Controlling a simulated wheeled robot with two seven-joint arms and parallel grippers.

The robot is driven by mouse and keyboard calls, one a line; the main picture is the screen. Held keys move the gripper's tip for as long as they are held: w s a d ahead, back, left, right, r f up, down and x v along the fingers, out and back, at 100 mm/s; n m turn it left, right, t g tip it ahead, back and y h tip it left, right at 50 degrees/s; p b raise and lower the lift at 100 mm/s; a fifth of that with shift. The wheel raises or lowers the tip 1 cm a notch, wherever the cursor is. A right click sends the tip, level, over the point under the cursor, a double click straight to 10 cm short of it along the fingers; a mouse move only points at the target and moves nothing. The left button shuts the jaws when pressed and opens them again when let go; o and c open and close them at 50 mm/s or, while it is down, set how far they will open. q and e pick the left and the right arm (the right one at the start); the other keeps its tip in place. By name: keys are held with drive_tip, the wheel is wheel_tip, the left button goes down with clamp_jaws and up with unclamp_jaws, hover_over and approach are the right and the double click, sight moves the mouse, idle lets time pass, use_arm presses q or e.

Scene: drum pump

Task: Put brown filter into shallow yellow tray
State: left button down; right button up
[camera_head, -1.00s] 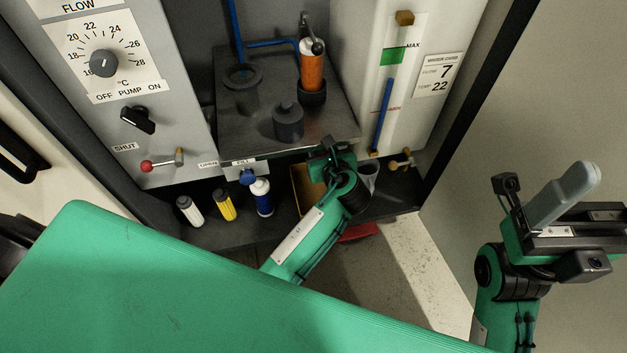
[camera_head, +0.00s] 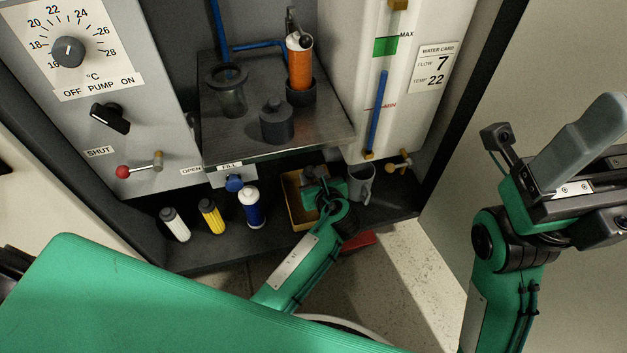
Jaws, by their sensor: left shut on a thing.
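My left gripper (camera_head: 322,190) is low in the cabinet, at the right side of the shallow yellow tray (camera_head: 293,207). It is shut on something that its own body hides. The tray stands on the dark lower floor, and the gripper covers its right part. I cannot make out a brown filter. An orange-brown cartridge with a white and black top (camera_head: 300,68) stands upright in a dark cup on the upper shelf. My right gripper (camera_head: 575,160) is at the far right, outside the cabinet. Its jaw state is unclear.
White (camera_head: 175,225), yellow (camera_head: 211,217) and blue (camera_head: 252,208) cartridges stand left of the tray. A grey cup (camera_head: 361,185) stands to its right. The metal shelf (camera_head: 225,135) overhangs behind. A red object (camera_head: 358,241) lies below the floor's front edge.

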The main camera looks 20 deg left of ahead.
idle(0.3)
use_arm(q)
drive_tip(key=c, duration=0.9)
unclamp_jaws()
drive_tip(key=shift+f, duration=0.1)
